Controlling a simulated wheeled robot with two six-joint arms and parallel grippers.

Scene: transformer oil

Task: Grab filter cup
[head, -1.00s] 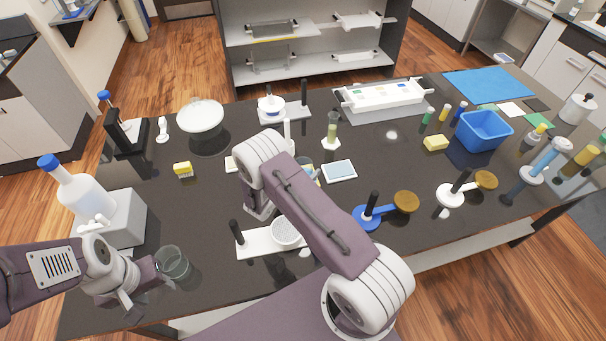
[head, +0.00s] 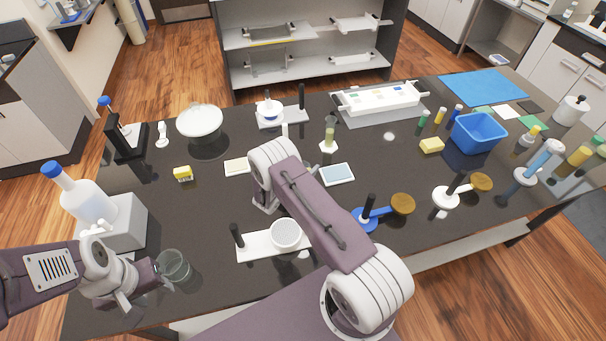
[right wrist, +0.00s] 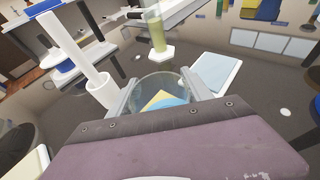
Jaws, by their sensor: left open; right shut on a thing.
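In the right wrist view my right gripper (right wrist: 160,97) is shut on a clear round cup (right wrist: 156,82), with yellow and blue showing in or through it. In the head view my right arm hides this gripper and the cup. A white round cup (head: 286,232) sits on a white stand with a black post, beside my right forearm. I cannot tell which of the two is the filter cup. My left gripper (head: 150,277) is open at the lower left, with its fingers beside a clear glass beaker (head: 176,264) that stands on the table.
A white cylinder (right wrist: 98,82) stands left of the held cup. A blue-and-white pad (head: 337,174) and a small green-filled vessel (head: 329,138) are near my right arm. A blue bin (head: 478,132) is at right. A bottle (head: 80,195) stands behind my left arm.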

